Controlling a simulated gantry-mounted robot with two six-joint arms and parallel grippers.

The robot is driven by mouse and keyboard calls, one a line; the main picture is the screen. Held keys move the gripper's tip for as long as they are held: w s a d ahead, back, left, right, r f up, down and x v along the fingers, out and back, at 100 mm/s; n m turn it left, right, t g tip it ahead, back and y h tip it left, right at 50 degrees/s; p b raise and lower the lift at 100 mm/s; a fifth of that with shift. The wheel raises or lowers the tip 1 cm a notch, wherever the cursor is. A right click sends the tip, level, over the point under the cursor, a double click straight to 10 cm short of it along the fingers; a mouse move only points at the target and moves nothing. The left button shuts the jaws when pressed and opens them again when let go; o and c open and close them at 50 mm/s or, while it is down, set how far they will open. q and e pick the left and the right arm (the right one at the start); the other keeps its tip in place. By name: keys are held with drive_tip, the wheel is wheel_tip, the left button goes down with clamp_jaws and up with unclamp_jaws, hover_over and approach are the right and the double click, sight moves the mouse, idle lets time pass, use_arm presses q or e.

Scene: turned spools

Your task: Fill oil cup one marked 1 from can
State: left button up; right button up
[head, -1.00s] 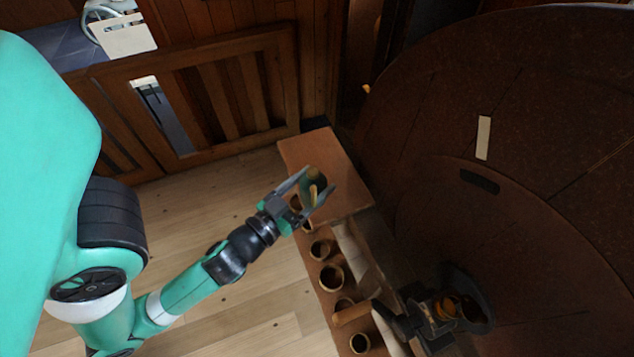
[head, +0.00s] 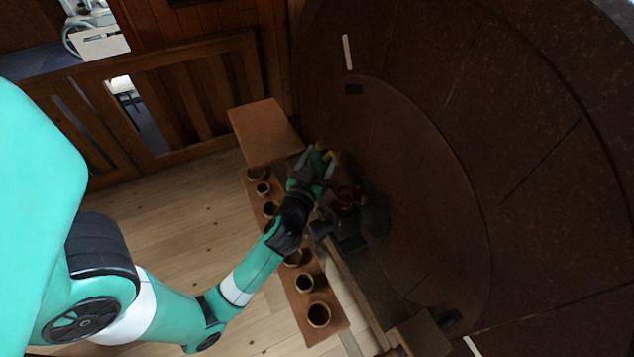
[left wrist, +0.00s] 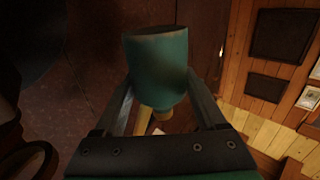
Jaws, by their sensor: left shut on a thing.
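My left gripper (head: 322,165) is shut on a small green oil can, which shows clearly between the fingers in the left wrist view (left wrist: 158,65). A yellowish spout or handle (left wrist: 145,120) shows below the can's body there. In the head view the can is small and dark, held beside the large dark disc. Just below it is a dark metal fitting with an orange-brown ring (head: 346,196); whether this is an oil cup I cannot tell. No mark 1 is readable. My right gripper is out of view.
Several round cups or pots stand along a narrow wooden shelf (head: 328,338), some hidden by my left arm. A flat brown box (head: 265,132) stands at its far end. The huge dark disc (head: 420,130) fills the right. Wooden floor (head: 190,215) is open on the left.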

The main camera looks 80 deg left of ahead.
sight(325, 156)
use_arm(q)
drive_tip(key=shift+s+a+r, duration=0.2)
drive_tip(key=shift+s+a, duration=0.1)
drive_tip(key=shift+a, duration=0.45)
drive_tip(key=shift+w+d+f+b, duration=0.15)
drive_tip(key=shift+d+b, duration=0.1)
drive_tip(key=shift+b, duration=0.25)
drive_tip(key=d+m+t+y+b, duration=0.1)
drive_tip(key=m+b, duration=0.1)
drive_tip(key=d+r+m+t+y+b, duration=0.1)
drive_tip(key=m+t+b, duration=0.1)
drive_tip(key=b, duration=0.1)
drive_tip(key=d+r+m+t+b, duration=0.1)
drive_tip(key=m+b, duration=0.1)
drive_tip(key=shift+w+d+r+t+y+b, duration=0.15)
drive_tip(key=shift+w+d+t+y+b, duration=0.15)
drive_tip(key=shift+d+y+b, duration=0.1)
drive_tip(key=m, duration=0.1)
drive_tip(key=r+m+t+b, duration=0.1)
drive_tip(key=m, duration=0.1)
drive_tip(key=shift+d+t, duration=0.2)
drive_tip(key=shift+t, duration=0.1)
drive_tip(key=shift+r+t, duration=0.2)
drive_tip(key=shift+t, duration=0.1)
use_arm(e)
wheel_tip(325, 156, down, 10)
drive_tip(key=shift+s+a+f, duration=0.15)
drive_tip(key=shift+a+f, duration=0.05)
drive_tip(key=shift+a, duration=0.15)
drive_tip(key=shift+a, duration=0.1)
